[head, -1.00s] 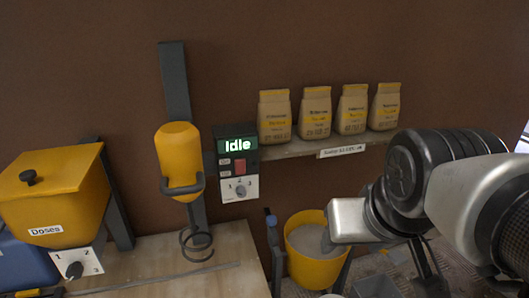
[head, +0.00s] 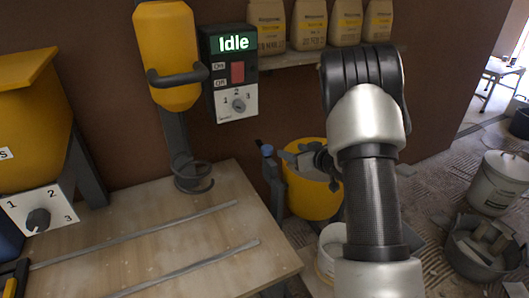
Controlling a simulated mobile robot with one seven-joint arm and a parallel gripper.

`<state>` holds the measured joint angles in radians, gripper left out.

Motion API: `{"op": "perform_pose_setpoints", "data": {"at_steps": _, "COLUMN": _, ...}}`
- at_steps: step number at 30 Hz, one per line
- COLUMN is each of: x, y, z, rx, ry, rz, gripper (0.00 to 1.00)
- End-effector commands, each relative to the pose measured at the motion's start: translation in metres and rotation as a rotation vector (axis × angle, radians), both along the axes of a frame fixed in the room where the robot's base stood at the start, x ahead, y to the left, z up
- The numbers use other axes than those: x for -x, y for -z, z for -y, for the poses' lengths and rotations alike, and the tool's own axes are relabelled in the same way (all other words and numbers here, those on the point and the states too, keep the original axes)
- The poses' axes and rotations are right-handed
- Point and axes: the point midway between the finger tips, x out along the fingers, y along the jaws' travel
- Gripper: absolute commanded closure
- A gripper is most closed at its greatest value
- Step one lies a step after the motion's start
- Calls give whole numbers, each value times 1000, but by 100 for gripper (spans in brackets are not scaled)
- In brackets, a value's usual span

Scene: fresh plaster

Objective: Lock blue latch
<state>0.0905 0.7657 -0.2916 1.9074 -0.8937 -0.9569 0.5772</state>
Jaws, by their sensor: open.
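The blue latch (head: 267,151) sits on top of a dark post at the left side of the yellow bucket (head: 303,202), just beyond the wooden table's right edge. My gripper (head: 289,157) is over the bucket's rim, a short way to the right of the latch. It points left towards the latch and looks apart from it. Its jaws are open, with nothing seen between them. My arm hides the right part of the bucket. The latch is small here, and I cannot tell its exact position.
The wooden table (head: 205,240) with two metal rails lies at left. A yellow mixer (head: 166,60) and a control box reading "Idle" (head: 231,75) hang on the wall. Paper bags (head: 308,25) stand on a shelf above.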

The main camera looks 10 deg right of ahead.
Motion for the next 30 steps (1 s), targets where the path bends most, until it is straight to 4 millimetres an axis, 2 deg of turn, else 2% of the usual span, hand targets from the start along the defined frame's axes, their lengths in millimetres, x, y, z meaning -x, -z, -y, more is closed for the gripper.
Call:
{"op": "perform_pose_setpoints", "data": {"at_steps": 1, "x": 1, "y": 12, "z": -2, "rx": -10, "ry": -15, "rz": -2, "gripper": 45}}
{"op": "perform_pose_setpoints", "data": {"at_steps": 5, "x": -4, "y": 20, "z": -8, "rx": -21, "ry": -35, "rz": -2, "gripper": 45}}
{"op": "perform_pose_setpoints", "data": {"at_steps": 8, "x": -16, "y": 25, "z": -13, "rx": -20, "ry": -35, "rz": 0, "gripper": 45}}
{"op": "perform_pose_setpoints", "data": {"at_steps": 24, "x": -113, "y": 70, "z": -55, "rx": -19, "ry": -35, "rz": 0, "gripper": 45}}
{"op": "perform_pose_setpoints", "data": {"at_steps": 30, "x": -137, "y": 80, "z": -64, "rx": -19, "ry": -32, "rz": -1, "gripper": 45}}
